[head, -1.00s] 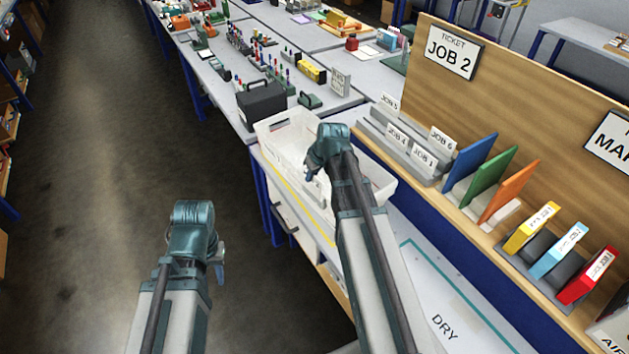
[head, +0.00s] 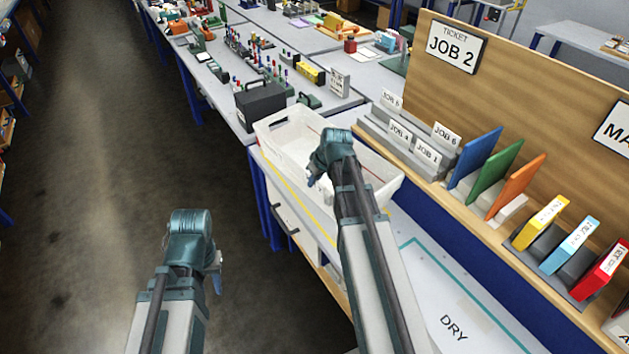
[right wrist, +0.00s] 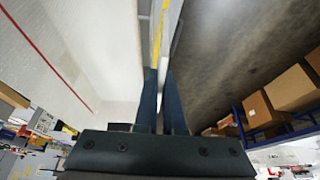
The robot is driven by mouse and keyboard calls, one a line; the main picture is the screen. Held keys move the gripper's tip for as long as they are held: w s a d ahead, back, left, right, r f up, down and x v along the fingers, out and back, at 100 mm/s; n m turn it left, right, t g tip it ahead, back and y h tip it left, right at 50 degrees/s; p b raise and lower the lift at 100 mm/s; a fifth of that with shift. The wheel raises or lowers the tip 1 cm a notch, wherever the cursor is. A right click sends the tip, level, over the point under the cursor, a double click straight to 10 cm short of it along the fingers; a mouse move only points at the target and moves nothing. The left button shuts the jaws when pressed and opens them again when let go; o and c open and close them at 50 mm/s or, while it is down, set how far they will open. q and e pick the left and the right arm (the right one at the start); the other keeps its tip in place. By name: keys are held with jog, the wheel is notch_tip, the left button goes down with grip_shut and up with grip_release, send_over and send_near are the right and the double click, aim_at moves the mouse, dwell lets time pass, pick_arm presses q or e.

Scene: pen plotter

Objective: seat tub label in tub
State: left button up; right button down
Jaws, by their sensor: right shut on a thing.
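The white tub (head: 278,132) stands on the bench in the middle of the head view, open at the top. My right gripper (head: 314,180) is over the tub's near long side, its fingers pointing down. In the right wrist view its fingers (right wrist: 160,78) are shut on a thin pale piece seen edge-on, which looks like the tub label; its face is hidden. I cannot tell whether the piece touches the tub. My left gripper (head: 217,275) is over the floor, left of the bench, touching nothing visible; its fingers are mostly hidden.
A black box (head: 262,103) stands just behind the tub. Grey job holders (head: 408,145) and coloured folders (head: 475,158) line the wooden shelf on the right. A sheet marked DRY (head: 452,325) lies at front right. The floor on the left is clear.

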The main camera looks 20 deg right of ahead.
jog(key=shift+s+f, duration=0.2)
jog(key=c, duration=1)
grip_release()
jog(key=shift+d, duration=0.1)
jog(key=p+v, duration=1.2)
jog(key=shift+w+d+r, duration=0.1)
jog(key=shift+w+r, duration=0.15)
jog(key=shift+r, duration=0.2)
